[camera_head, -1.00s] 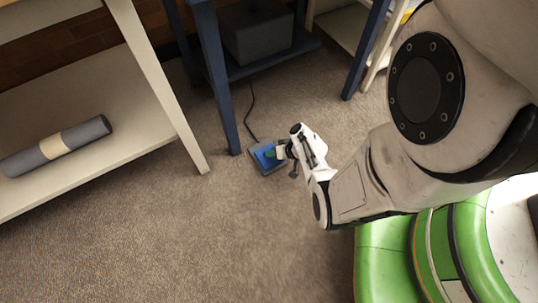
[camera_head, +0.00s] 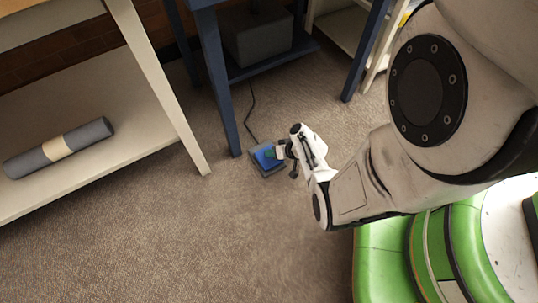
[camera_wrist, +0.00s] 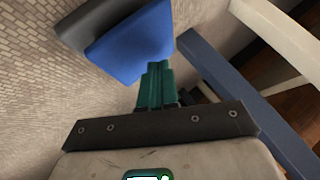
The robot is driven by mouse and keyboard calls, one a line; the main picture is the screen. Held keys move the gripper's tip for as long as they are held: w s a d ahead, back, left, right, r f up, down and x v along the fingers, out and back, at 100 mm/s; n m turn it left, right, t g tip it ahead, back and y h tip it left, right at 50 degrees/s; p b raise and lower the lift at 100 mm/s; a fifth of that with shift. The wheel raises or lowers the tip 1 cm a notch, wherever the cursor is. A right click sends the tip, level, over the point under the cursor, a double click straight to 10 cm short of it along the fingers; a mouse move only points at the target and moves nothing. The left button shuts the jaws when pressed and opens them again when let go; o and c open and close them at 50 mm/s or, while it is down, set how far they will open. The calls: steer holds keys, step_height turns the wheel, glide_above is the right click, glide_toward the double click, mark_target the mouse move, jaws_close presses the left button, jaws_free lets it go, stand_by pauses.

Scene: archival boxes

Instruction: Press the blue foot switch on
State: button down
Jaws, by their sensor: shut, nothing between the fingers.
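The blue foot switch (camera_head: 267,157) sits on the carpet, with a blue pedal on a grey base and a dark cable running from it toward the blue table. In the wrist view its blue pedal (camera_wrist: 135,45) is at the top, just beyond my fingertips. My gripper (camera_head: 278,153) is shut and empty, right at the pedal's right side in the head view. In the wrist view my green fingers (camera_wrist: 157,70) are closed together, with their tips close to the pedal's edge. I cannot tell whether they touch it. Part of the pedal is hidden behind my gripper.
A blue table leg (camera_head: 217,85) stands just behind the switch. A cream shelf (camera_head: 120,140) with a grey roll (camera_head: 60,147) is at the left. A grey box (camera_head: 257,38) sits on the blue table's lower shelf. Carpet in front is clear.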

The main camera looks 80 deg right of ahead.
steer(key=shift+r, duration=0.15)
step_height(320, 180, up, 6)
steer(key=p, duration=0.5)
stand_by(0.4)
